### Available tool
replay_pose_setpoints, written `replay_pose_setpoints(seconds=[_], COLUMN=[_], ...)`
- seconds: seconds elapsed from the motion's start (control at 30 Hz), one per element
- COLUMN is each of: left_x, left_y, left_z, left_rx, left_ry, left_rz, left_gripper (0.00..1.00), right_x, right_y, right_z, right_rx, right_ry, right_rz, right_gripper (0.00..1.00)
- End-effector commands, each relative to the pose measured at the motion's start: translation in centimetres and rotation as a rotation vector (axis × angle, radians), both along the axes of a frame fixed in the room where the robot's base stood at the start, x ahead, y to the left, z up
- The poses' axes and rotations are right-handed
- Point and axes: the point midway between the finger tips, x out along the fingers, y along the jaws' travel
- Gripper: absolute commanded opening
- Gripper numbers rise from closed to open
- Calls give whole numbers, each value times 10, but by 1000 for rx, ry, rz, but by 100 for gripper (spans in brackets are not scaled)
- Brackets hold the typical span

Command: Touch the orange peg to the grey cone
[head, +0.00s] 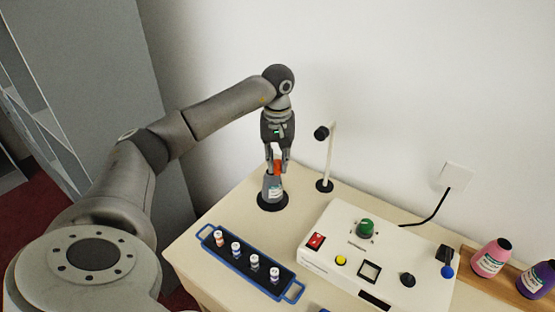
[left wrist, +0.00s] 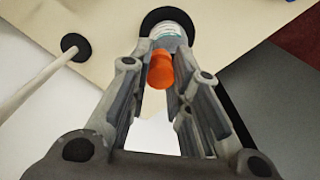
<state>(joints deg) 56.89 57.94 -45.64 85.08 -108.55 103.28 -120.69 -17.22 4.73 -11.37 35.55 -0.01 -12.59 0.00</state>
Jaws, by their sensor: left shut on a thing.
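The orange peg (head: 278,167) is held between the fingers of my left gripper (head: 278,161), which is shut on it. The peg also shows in the left wrist view (left wrist: 161,70), between the two fingers. The grey cone (head: 272,190) stands upright on a round black base (head: 273,203) near the counter's back left. It bears a pale label, which also shows in the left wrist view (left wrist: 168,32). The peg is right at the cone's top; I cannot tell whether they touch. My right gripper is not in view.
A white post (head: 330,158) with a black knob stands right of the cone. In front is a blue tray (head: 292,292) with several small vials. A white control box (head: 325,255) lies to the right. Pink (head: 490,259) and purple bottles (head: 538,281) stand at far right.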

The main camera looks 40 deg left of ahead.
Motion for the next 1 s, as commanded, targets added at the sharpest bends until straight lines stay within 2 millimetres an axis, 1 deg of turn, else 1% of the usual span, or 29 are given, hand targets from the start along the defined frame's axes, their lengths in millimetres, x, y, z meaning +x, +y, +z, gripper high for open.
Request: replay_pose_setpoints(seconds=[0.47,1.0], left_x=[0,0], left_y=[0,0], left_z=[-6,-8], left_rx=[0,0], left_ry=[0,1], left_rz=[1,1], left_gripper=[6,6], right_x=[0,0], right_y=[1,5], right_z=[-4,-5], right_rx=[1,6], right_ry=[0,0], right_rz=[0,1], right_gripper=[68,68])
